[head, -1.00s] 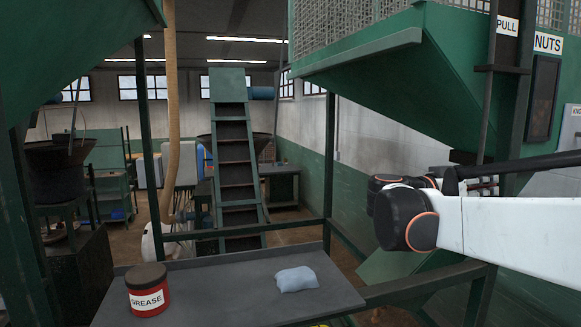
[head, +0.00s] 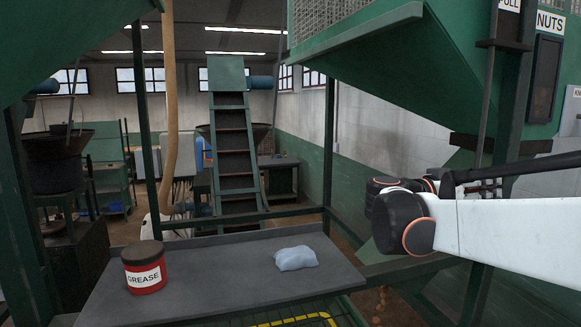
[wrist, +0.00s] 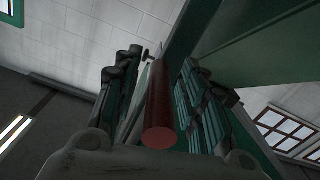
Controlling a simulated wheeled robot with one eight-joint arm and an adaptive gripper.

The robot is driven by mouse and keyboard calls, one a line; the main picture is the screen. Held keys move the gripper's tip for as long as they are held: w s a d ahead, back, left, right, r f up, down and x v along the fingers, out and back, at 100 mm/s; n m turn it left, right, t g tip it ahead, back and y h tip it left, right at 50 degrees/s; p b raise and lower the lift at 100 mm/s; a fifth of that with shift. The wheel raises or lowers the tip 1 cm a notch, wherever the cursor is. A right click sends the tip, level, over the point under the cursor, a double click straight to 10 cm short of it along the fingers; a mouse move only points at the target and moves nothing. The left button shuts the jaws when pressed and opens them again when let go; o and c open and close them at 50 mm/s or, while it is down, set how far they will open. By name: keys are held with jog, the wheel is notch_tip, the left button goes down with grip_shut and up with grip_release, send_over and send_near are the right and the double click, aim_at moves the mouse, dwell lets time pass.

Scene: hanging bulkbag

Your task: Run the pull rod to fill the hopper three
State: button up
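In the wrist view a red-brown rod handle (wrist: 160,115) lies between the two fingers of my gripper (wrist: 160,75), its round end towards the camera. The fingers are drawn in on both sides and appear shut on it; the contact itself is partly hidden. In the head view my arm reaches in from the right, and the dark pull rod (head: 487,100) runs down beside the post, under the PULL sign (head: 509,5). The green hopper (head: 400,75) with a NUTS sign (head: 550,22) is above. My gripper is mostly hidden there.
A grey shelf (head: 215,290) in front carries a red grease tin (head: 144,268) and a light-blue cloth (head: 296,258). Green frame posts surround it. A conveyor (head: 236,150) stands behind. Brown lumps (head: 379,300) show low at the right.

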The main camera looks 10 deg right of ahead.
jog(key=shift+a, duration=0.1)
jog(key=s+a, duration=0.1)
jog(key=a, duration=1.1)
jog(key=shift+d, duration=0.1)
dwell(4.3)
